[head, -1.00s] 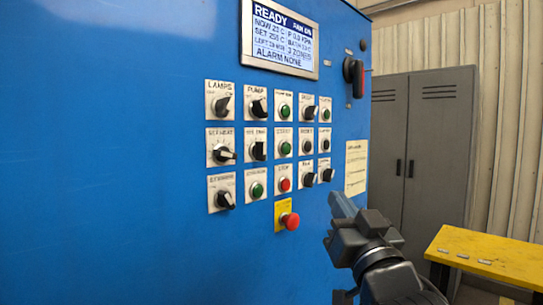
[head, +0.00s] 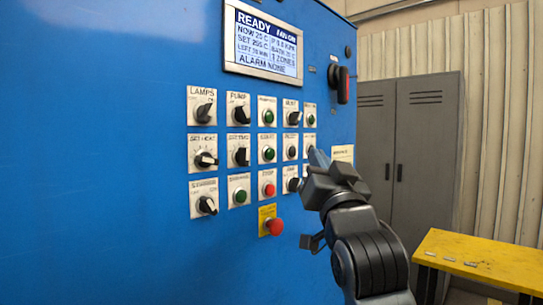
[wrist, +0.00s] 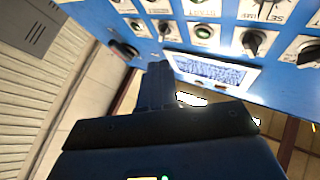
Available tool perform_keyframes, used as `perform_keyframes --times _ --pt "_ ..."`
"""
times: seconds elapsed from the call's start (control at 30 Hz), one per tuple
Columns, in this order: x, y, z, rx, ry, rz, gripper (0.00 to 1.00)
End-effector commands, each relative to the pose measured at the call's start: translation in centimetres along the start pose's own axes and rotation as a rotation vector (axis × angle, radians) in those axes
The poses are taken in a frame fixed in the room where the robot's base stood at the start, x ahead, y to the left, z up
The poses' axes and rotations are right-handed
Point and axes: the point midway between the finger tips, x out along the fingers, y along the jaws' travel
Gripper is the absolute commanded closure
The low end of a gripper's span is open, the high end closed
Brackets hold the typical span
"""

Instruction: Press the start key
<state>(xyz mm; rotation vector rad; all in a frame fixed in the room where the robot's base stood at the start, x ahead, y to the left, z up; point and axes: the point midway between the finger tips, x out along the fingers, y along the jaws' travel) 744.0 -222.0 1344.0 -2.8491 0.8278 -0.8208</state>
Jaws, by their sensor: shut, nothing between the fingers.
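The start key appears to be the green round button (head: 268,155) in the middle row, third column of the blue panel; its small label is hard to read in the head view. In the wrist view, part of a label like "START" shows at the top edge, beside a green button (wrist: 203,31) of the neighbouring row. My gripper (head: 317,157) is shut and empty. Its tip is to the right of the start key, over the rightmost column, partly hiding the knobs there. I cannot tell the gap to the panel. The shut fingers also show in the wrist view (wrist: 157,85).
Around the key are knobs, other green buttons (head: 268,117), a red button (head: 268,189) and a red mushroom button (head: 275,227). A display (head: 268,43) reading READY is above. A red-black switch (head: 340,84), grey cabinet (head: 425,150) and yellow table (head: 480,258) are to the right.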

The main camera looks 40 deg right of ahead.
Motion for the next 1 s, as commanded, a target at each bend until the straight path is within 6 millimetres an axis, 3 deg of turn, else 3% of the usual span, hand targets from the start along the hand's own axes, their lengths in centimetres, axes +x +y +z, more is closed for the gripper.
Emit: perform_keyframes --times 0.6,1.0 --pt "4.9 -3.7 3.8 0.001 0.0 -0.002 1.0" --pt "5.5 -4.1 4.0 0.001 0.0 -0.001 1.0"
